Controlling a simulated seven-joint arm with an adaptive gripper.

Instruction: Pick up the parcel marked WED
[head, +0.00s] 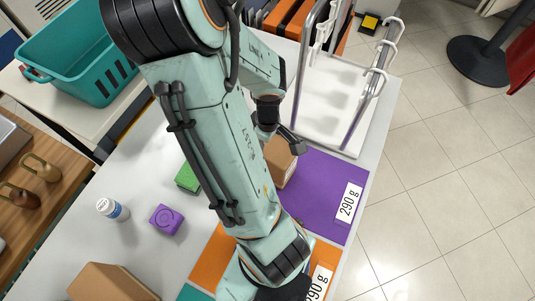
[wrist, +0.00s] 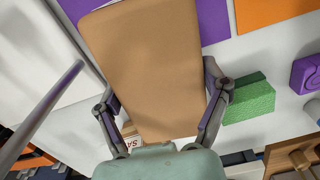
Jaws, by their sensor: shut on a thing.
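My gripper (wrist: 162,105) is shut on a brown parcel (wrist: 150,60), with one finger on each side of it in the wrist view. In the head view the parcel (head: 279,164) is partly hidden behind my arm, at the purple mat. A white label (wrist: 134,142) shows beside the parcel's lower left edge in the wrist view; its letters look like "SA", and I cannot tell whether it is on this parcel. No WED marking is readable. Another brown box (head: 112,283) stands at the lower left in the head view, with no marking visible.
The purple mat (head: 325,205) has a "290 g" label; an orange mat (head: 208,255) lies nearer. A white rack (head: 340,110) with metal rails stands behind. A green block (head: 187,178), purple block (head: 166,219) and white bottle (head: 112,210) are to the left. A teal basket (head: 80,55) is further back.

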